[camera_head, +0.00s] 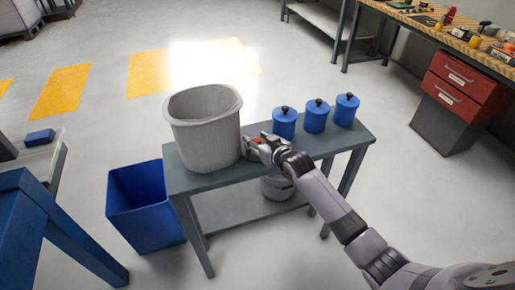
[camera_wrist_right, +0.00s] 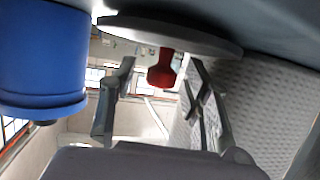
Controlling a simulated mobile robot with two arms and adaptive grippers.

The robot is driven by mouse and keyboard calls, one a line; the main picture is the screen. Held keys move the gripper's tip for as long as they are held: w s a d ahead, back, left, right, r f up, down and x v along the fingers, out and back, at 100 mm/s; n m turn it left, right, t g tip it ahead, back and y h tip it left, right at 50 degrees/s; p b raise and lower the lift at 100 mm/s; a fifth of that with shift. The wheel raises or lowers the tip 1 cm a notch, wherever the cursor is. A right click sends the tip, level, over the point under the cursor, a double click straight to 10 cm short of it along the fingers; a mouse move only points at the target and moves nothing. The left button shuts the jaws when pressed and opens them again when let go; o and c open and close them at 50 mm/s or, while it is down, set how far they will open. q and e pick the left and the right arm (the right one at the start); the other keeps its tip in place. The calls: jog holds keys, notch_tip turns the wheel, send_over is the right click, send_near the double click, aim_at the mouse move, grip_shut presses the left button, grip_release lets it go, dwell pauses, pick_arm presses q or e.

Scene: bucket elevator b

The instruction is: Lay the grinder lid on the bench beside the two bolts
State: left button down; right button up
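The grinder lid is a grey disc (camera_wrist_right: 190,36) with a red knob (camera_wrist_right: 162,70). In the upside-down right wrist view it appears to lie flat on the grey bench (camera_head: 205,182). My right gripper (camera_wrist_right: 163,95) is open at the lid. The knob shows between its fingers, with a gap on each side. It also shows in the head view (camera_head: 259,147), where it hides much of the lid. I cannot make out the two bolts. My left gripper is out of view.
The large grey bucket (camera_head: 206,135) stands left of the gripper. Three blue lidded canisters, the nearest one (camera_head: 284,124), stand to the right. A blue bin (camera_head: 146,222) is on the floor at the left. A grey pot (camera_head: 277,188) sits on the lower shelf.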

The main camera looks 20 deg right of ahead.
grip_shut()
dwell(0.3)
jog(key=shift+r, duration=0.1)
